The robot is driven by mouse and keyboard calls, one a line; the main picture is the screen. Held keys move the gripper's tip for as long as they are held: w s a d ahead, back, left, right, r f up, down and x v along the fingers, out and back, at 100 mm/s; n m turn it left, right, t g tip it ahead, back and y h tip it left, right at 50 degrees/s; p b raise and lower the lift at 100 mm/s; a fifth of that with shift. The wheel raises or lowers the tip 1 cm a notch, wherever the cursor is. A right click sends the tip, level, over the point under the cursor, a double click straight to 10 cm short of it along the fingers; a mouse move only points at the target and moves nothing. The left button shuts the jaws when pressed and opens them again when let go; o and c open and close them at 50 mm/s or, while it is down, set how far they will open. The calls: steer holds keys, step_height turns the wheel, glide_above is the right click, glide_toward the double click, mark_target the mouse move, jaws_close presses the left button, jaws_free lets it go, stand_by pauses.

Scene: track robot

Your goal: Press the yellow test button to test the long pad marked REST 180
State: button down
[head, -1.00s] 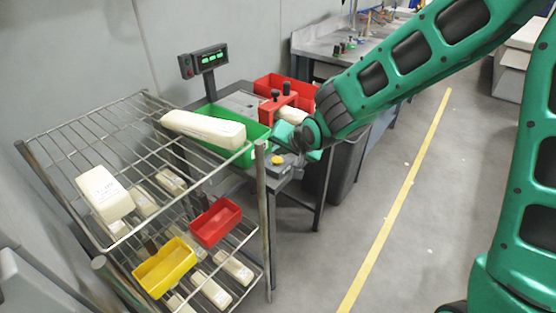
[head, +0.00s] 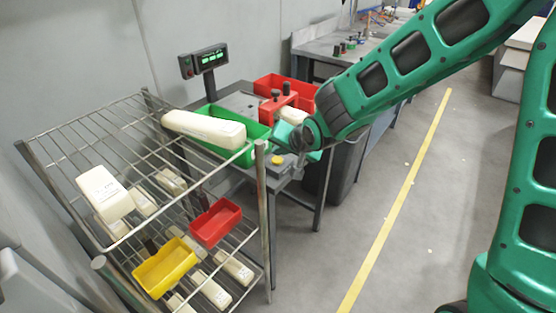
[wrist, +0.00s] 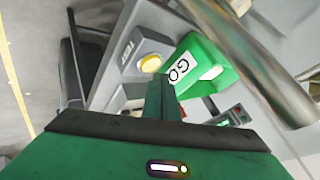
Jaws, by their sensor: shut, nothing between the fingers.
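The yellow test button (wrist: 150,63) sits in a grey housing marked TEST in the wrist view. It also shows on the near edge of the grey bench (head: 277,160) in the head view. My gripper (wrist: 161,84) is shut and empty, its fingertips close below the button in the picture; I cannot tell whether they touch it. In the head view my wrist hides most of the gripper. A cream pad (head: 292,115) sits in the red fixture (head: 276,104), partly hidden by my arm. Its marking cannot be read, so I cannot tell whether it is REST 180.
A wire rack (head: 80,130) stands in front of the bench, holding several cream pads and a red and a yellow tray. A long pad (head: 203,129) lies on its top. A green GO bin (wrist: 205,62) is beside the button. A display (head: 203,62) shows green digits.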

mark_target(280, 162)
steer(key=shift+f, duration=0.75)
stand_by(0.7)
steer(key=shift+r, duration=0.85)
steer(key=shift+r, duration=0.15)
steer(key=shift+r, duration=2.4)
